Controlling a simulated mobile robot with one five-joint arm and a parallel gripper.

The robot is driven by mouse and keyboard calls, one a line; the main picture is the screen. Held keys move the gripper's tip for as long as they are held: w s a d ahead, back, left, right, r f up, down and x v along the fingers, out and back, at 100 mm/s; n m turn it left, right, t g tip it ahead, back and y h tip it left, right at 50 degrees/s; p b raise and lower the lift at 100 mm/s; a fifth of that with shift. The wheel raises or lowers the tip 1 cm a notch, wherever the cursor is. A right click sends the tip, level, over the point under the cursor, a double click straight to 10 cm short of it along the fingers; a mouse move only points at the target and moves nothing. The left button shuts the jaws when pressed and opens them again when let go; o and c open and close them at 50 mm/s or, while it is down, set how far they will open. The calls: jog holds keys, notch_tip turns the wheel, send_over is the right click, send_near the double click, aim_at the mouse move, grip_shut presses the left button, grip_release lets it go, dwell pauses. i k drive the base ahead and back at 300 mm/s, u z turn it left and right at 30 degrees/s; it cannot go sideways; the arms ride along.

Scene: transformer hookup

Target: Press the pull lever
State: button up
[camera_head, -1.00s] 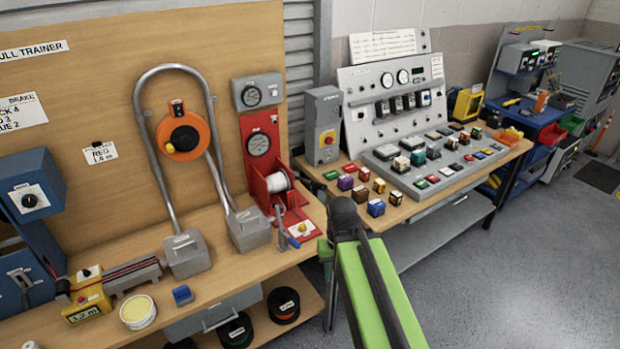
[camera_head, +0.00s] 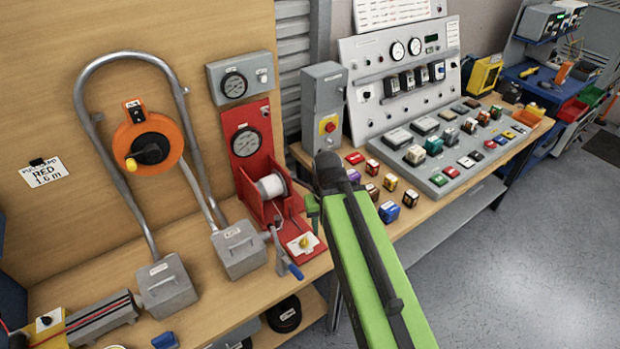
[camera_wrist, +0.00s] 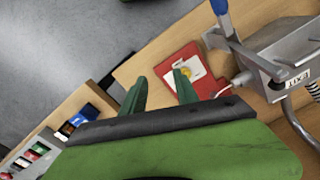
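The pull lever appears to be the metal crank with a blue handle (camera_head: 294,271) on the front of the red puller stand (camera_head: 246,150). The blue handle also shows at the top edge of the wrist view (camera_wrist: 221,7). My gripper (camera_head: 312,208) is to the right of the lever and above the bench edge, apart from it. In the wrist view its two green fingers (camera_wrist: 159,90) are spread with nothing between them. Beyond them lies the red base plate with a white card and yellow knob (camera_wrist: 185,72).
A grey metal box (camera_head: 239,248) stands left of the lever, at the foot of a bent conduit (camera_head: 82,105). The control panel desk (camera_head: 440,185) with several coloured blocks is to the right. Open grey floor (camera_head: 530,260) lies at the right front.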

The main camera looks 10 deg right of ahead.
aim_at(294, 180)
jog(key=k, duration=0.6)
jog(key=u, duration=3.05)
jog(key=k, duration=1.4)
jog(key=z, duration=0.8)
jog(key=i, duration=1)
jog(key=u, duration=0.05)
